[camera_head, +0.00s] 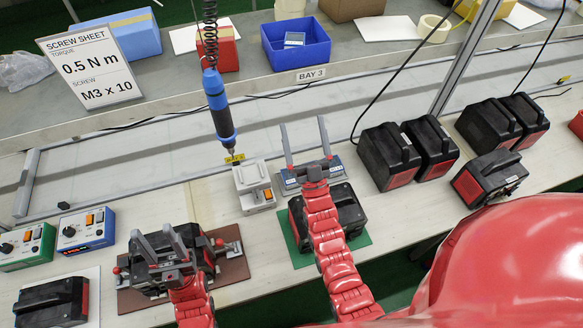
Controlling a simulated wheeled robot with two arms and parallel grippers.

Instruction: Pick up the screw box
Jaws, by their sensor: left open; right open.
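No box is labelled as the screw box. A small white box-like unit (254,188) with an orange switch stands on the bench below the hanging blue screwdriver (218,104). An open blue bin (296,45) with a small pale item inside stands on the upper shelf. I cannot tell which is the screw box. My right gripper (303,123) is open and empty, to the right of the white unit, its fingers pointing to the back. My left gripper (153,233) is open, in front of a black-and-red power station (207,252), with nothing seen between its fingers.
A green mat (300,256) with a black unit lies under my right arm. Control boxes (86,231) stand at the left. Several power stations (390,157) stand at the right. A screw sheet sign (90,68) stands on the shelf. A metal post (465,57) rises behind the bench.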

